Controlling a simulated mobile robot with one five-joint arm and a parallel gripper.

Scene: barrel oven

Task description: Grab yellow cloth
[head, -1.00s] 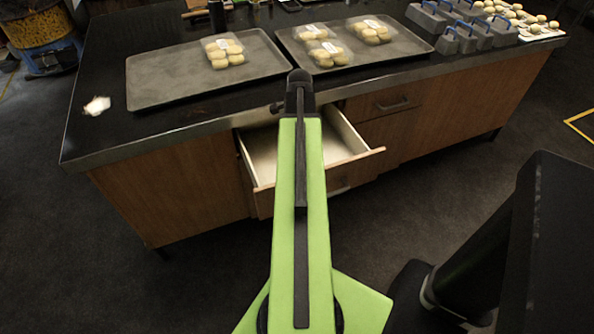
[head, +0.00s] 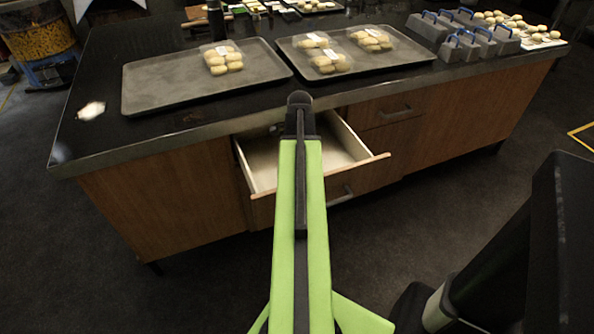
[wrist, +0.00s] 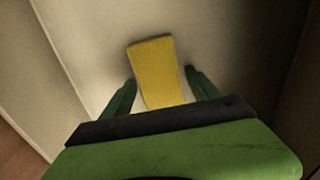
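The yellow cloth (wrist: 157,68) lies flat on the pale floor of the open drawer (head: 262,165). In the wrist view it sits between the two dark green fingers of my gripper (wrist: 159,82), with a gap on each side. The fingers are apart and not closed on it. The near end of the cloth is hidden behind the gripper body. In the head view my arm reaches over the drawer; the cloth and the fingertips are hidden there.
The drawer walls (wrist: 62,60) stand close on the left in the wrist view. The black counter (head: 90,140) above the drawer holds two grey trays (head: 150,90) with packs of buns (head: 222,60). A second drawer (head: 385,112) to the right is shut.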

